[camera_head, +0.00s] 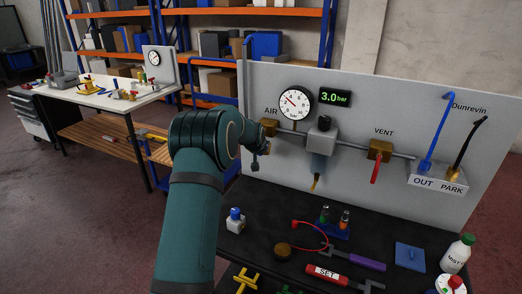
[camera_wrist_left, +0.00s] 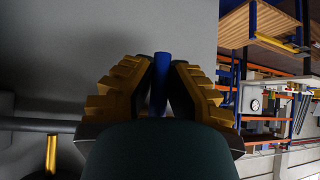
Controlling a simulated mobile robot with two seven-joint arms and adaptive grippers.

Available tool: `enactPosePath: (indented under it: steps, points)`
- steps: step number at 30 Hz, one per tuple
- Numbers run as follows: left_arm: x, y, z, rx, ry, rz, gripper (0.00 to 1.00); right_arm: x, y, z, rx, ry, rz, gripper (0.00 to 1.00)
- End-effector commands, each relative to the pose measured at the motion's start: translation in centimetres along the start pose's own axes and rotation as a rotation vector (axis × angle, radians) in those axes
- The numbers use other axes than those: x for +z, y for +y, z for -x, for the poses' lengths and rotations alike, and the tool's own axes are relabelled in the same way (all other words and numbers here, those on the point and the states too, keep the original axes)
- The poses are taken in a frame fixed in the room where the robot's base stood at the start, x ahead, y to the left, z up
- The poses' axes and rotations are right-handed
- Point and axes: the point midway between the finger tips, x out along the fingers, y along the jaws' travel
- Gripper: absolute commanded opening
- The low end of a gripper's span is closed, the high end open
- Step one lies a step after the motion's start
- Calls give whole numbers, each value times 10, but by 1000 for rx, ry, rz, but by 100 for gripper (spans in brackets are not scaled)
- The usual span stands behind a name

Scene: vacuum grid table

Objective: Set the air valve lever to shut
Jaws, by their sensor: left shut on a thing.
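The air valve (camera_head: 269,127) is a brass body on the pipe under the word AIR, at the left of the grey panel. My right gripper is not in view.
The panel (camera_head: 345,90) also carries a round gauge (camera_head: 295,103), a display (camera_head: 334,97) reading 3.0 bar, a regulator (camera_head: 322,138) and a vent valve (camera_head: 380,150) with a red lever hanging down. Tools and a bottle (camera_head: 457,252) lie on the dark table below.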

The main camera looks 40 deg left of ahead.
Motion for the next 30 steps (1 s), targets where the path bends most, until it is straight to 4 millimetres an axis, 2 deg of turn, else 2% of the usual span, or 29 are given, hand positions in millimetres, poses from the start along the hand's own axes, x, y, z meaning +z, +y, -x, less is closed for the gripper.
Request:
enactPosePath:
  steps: [2,3,5,6,14,19,23,30]
  points:
    - [1,-1,-1,-1,-1,0,0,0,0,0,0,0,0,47]
    - [1,-1,-1,-1,-1,0,22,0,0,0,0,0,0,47]
    - [1,-1,-1,-1,-1,0,43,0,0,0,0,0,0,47]
    - [1,-1,-1,-1,-1,0,45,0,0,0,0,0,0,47]
    - [0,-1,0,-1,-1,1,45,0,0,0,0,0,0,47]
    - [-1,0,11,1,1,0,45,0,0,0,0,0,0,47]
    - [-1,0,33,1,2,1,45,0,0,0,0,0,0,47]
    - [-2,1,82,2,3,-1,45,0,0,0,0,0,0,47]
